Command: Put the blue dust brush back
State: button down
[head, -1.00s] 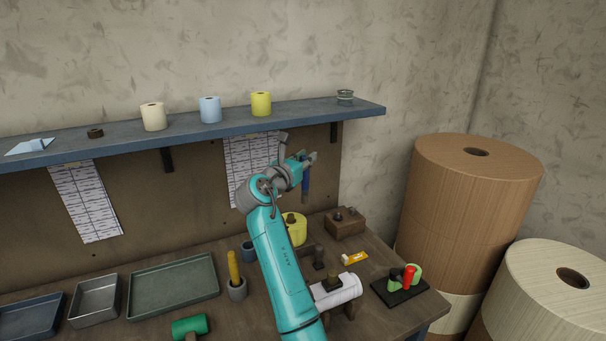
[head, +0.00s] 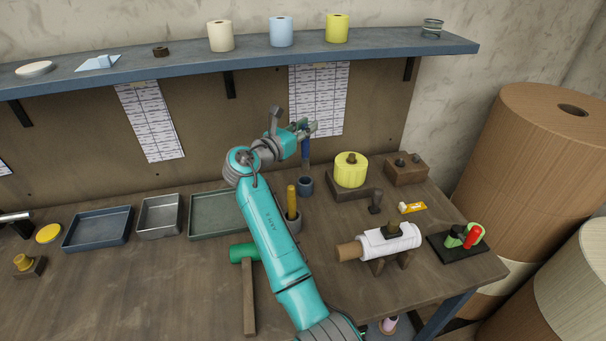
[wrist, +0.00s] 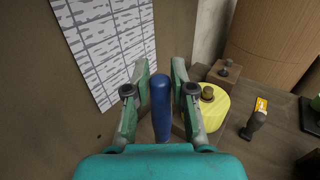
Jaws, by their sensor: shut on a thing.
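My gripper (head: 306,130) is shut on the blue dust brush (head: 305,152), which hangs upright below the jaws in front of the back board. In the wrist view the brush's blue handle (wrist: 161,100) stands between the two fingers. The cup is hidden in the wrist view.
A grey pot with a yellow-handled tool (head: 292,203) stands close in front of the cup. A yellow roll on a stand (head: 350,171) is to its right, and a green tray (head: 215,214) to its left. The shelf (head: 380,45) runs above.

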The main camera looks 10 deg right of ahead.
aim_at(302, 155)
jog(key=shift+f, duration=4.5)
jog(key=c, duration=1)
grip_release()
